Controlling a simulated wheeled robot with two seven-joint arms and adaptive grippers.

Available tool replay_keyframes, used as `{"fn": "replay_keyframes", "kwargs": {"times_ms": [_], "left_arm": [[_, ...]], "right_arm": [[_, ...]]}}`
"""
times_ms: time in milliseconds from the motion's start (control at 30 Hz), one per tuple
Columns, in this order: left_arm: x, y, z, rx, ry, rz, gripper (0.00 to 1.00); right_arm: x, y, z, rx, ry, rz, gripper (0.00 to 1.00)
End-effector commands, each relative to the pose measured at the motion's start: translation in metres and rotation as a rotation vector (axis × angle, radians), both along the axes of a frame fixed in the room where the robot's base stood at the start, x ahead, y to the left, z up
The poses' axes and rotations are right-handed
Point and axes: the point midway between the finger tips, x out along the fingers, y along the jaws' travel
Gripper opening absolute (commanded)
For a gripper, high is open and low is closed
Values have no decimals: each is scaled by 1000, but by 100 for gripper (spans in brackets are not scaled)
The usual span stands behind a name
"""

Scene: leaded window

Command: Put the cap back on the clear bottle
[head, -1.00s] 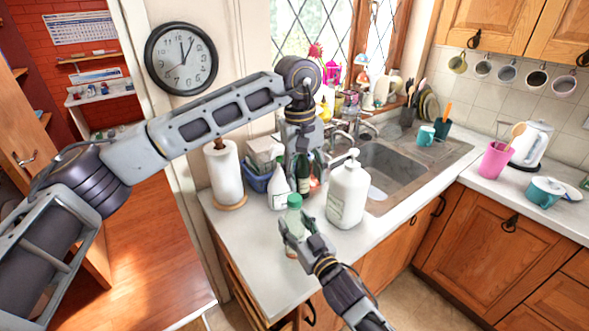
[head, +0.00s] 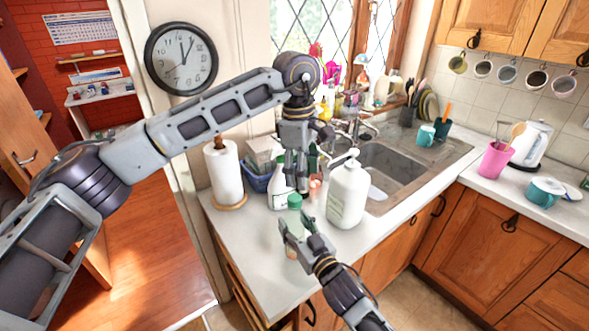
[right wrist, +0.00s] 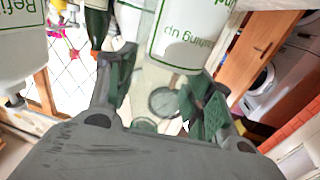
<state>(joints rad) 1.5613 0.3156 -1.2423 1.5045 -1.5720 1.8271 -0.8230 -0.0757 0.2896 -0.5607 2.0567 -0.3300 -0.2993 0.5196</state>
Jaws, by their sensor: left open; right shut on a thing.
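The clear bottle (head: 292,221) stands upright near the front of the counter in the head view, partly hidden by my right gripper (head: 293,236). That gripper is shut on the bottle's body from the front. A green cap (head: 294,201) shows at the bottle's top; whether it is fully seated cannot be told. My left gripper (head: 297,186) is open, pointing down just above the cap, with no visible object between its fingers. In the right wrist view the green-padded fingers (right wrist: 155,98) flank the see-through bottle (right wrist: 150,80), whose outline is faint.
A white pump bottle (head: 348,192) stands close on the right. A white bottle (head: 279,190) stands behind on the left, near a paper roll (head: 224,172). The sink (head: 390,168) is behind right. The counter's front left is clear.

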Motion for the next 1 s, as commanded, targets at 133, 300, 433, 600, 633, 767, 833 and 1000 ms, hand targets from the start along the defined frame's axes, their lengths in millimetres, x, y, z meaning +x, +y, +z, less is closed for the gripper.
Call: {"fn": "replay_keyframes", "kwargs": {"times_ms": [133, 300, 433, 600, 633, 767, 833, 1000], "left_arm": [[0, 1, 1, 3, 7, 118, 52], [1, 2, 2, 6, 16, 255, 52], [1, 3, 2, 8, 22, 360, 52], [1, 4, 3, 10, 30, 499, 52], [1, 4, 3, 11, 32, 523, 52], [2, 5, 3, 14, 37, 629, 52], [2, 5, 3, 14, 40, 686, 52], [2, 6, 3, 17, 47, 824, 52]], "right_arm": [[0, 0, 0, 0, 0, 0, 0], [0, 0, 0, 0, 0, 0, 0], [0, 0, 0, 0, 0, 0, 0], [0, 0, 0, 0, 0, 0, 0], [0, 0, 0, 0, 0, 0, 0], [0, 0, 0, 0, 0, 0, 0], [0, 0, 0, 0, 0, 0, 0], [0, 0, 0, 0, 0, 0, 0]]}}
